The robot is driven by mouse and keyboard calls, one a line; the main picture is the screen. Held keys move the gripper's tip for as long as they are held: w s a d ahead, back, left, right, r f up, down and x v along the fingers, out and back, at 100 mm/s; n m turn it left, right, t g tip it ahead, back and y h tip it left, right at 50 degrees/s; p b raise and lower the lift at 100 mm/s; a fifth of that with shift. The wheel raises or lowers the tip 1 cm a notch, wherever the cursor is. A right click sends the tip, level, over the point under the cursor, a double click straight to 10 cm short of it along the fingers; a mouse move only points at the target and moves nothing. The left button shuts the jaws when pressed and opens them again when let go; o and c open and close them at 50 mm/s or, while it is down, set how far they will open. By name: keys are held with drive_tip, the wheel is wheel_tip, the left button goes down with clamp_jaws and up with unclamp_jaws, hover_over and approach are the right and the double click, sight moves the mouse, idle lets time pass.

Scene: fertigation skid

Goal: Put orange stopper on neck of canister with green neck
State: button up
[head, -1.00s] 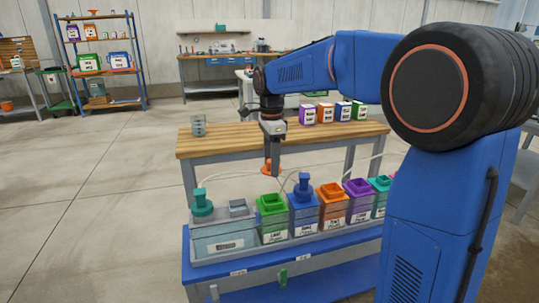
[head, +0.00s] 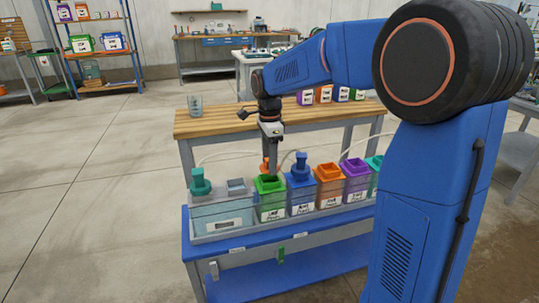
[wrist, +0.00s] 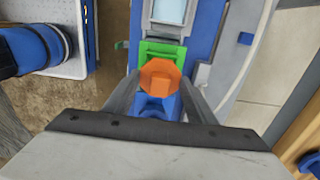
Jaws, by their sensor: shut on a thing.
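The orange stopper (wrist: 160,76) is between the fingers of my gripper (wrist: 159,92), which is shut on it. In the head view the stopper (head: 265,164) shows partly, mostly hidden by my gripper (head: 272,172). The canister with the green neck (head: 270,207) stands in the row on the blue cart. Its square green neck (wrist: 163,50) shows beyond the stopper in the wrist view. The stopper appears close to or above this neck; the gap, if any, cannot be told.
Beside the green canister stand a blue one with a blue stopper (head: 299,169), an orange one (head: 330,188) and a purple one (head: 356,183). A grey bin with a teal stopper (head: 200,181) is left. A wooden bench (head: 225,122) stands behind.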

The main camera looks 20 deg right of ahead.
drive_tip(key=shift+f, duration=1.7)
drive_tip(key=o, duration=1.1)
drive_tip(key=shift+r, duration=0.1)
wheel_tip(320, 180, up, 17)
drive_tip(key=shift+r, duration=0.1)
